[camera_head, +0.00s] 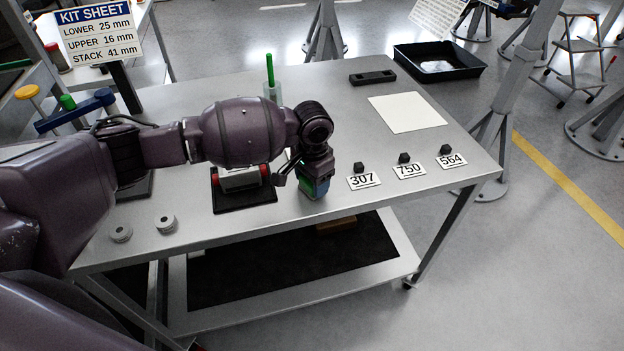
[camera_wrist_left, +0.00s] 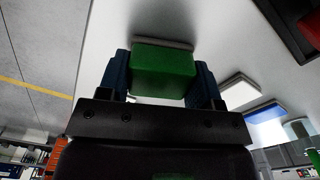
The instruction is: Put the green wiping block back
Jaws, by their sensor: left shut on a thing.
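The green wiping block (camera_wrist_left: 165,75) with a pale grey pad along its far face is between the dark blue fingers of my left gripper (camera_wrist_left: 163,84) in the left wrist view. In the head view the block (camera_head: 308,188) shows only partly below the gripper (camera_head: 317,186), near the table's front edge, left of the 307 card. My left gripper is shut on it. I cannot tell whether the pad touches the table (camera_head: 335,110). My right gripper is not in view.
Left of the gripper a red-ended roller (camera_head: 240,180) lies on a black mat (camera_head: 247,198). Small dark blocks stand by cards 307 (camera_head: 363,181), 750 (camera_head: 410,170) and 564 (camera_head: 450,160). A white sheet (camera_head: 407,112) and a black holder (camera_head: 372,77) lie behind. The table between is clear.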

